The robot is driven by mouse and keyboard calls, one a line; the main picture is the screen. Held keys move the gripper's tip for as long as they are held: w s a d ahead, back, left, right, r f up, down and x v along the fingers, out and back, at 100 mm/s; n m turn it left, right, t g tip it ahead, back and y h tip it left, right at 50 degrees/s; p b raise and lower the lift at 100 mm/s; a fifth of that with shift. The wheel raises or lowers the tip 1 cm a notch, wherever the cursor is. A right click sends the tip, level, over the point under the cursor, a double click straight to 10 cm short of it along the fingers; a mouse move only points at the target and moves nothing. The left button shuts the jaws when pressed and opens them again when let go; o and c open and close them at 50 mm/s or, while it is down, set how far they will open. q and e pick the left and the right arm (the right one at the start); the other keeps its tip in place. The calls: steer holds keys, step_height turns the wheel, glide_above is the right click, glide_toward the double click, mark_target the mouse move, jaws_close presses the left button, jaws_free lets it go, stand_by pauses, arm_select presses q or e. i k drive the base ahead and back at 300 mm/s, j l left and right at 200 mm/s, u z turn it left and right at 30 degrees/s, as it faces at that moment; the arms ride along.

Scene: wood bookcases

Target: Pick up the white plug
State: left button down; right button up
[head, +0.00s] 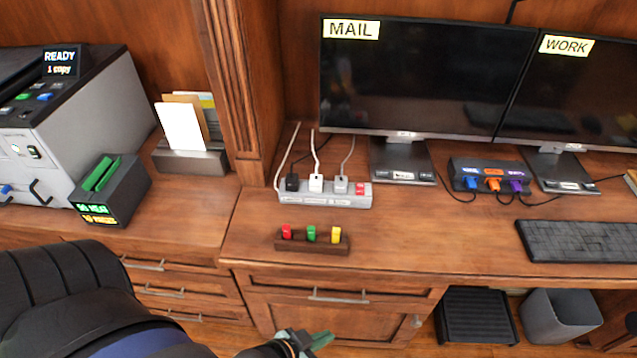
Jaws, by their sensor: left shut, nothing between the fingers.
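The white plug (316,183) stands upright in the grey power strip (335,200) on the desk, with a white cord rising behind it. A black plug (292,182) is to its left and a grey plug (341,184) to its right, in the same strip. A red switch (362,188) is at the strip's right end. My left gripper (322,340) is at the bottom edge of the head view, in front of the drawers, well apart from the plugs. It is shut and empty. My right gripper is not in view.
A wooden holder (290,245) with red, green and yellow pieces stands in front of the strip. Monitors stand behind, at the right, with a hub (489,175) and keyboard (580,240). A wood pillar (234,90) rises left of the strip. Desk between holder and keyboard is clear.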

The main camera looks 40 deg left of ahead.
mark_target(316, 183)
steer(key=i+u, duration=0.1)
steer(key=u, duration=0.65)
